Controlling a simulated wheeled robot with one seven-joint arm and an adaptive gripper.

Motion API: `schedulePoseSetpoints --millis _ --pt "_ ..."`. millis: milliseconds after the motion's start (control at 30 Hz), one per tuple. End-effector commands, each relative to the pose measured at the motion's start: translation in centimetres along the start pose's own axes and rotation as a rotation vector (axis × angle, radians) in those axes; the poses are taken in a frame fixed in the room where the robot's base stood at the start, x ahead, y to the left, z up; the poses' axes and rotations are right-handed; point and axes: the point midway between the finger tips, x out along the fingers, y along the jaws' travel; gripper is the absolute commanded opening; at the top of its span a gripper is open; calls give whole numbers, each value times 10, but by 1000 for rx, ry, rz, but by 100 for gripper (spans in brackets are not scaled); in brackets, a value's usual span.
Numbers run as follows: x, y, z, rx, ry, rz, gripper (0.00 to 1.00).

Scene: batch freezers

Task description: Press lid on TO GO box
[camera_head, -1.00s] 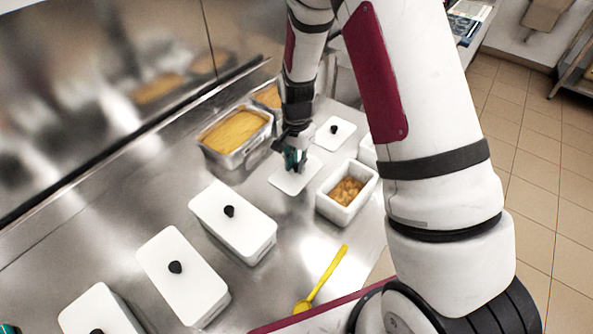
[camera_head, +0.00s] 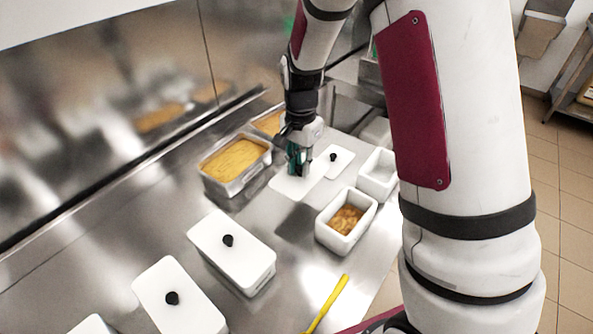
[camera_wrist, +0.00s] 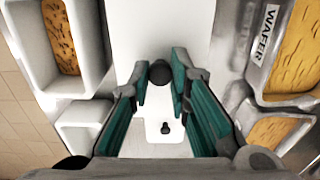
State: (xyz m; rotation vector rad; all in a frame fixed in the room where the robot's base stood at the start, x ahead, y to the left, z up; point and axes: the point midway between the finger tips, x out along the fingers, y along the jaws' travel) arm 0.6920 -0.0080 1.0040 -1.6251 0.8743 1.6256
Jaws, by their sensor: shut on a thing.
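My gripper (camera_head: 298,168) is shut on the black knob (camera_wrist: 160,73) of a white rectangular lid (camera_head: 291,187). The lid is held above the counter, with a dark shadow below it. In the wrist view the lid (camera_wrist: 163,35) extends upward from the fingertips. The white box with brown chunky food (camera_head: 345,220) stands open to the right of and nearer than the held lid; it also shows at the upper left of the wrist view (camera_wrist: 62,38). A second white lid (camera_head: 341,163) with a black knob lies just right of the gripper.
An empty white box (camera_head: 378,176) stands behind the filled box. Metal trays of yellow food (camera_head: 236,162) stand left of the gripper. Lidded white boxes (camera_head: 231,252) line the near left. A yellow spoon (camera_head: 329,303) lies in front. The counter between is clear.

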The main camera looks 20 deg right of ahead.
Motion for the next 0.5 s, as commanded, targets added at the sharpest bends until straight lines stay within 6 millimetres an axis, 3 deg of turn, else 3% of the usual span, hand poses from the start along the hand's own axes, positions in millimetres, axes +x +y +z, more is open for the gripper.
schedulePoseSetpoints --millis 300,500 --pt "-30 82 1 32 -2 2 0" --pt "-40 124 3 46 -1 1 0"
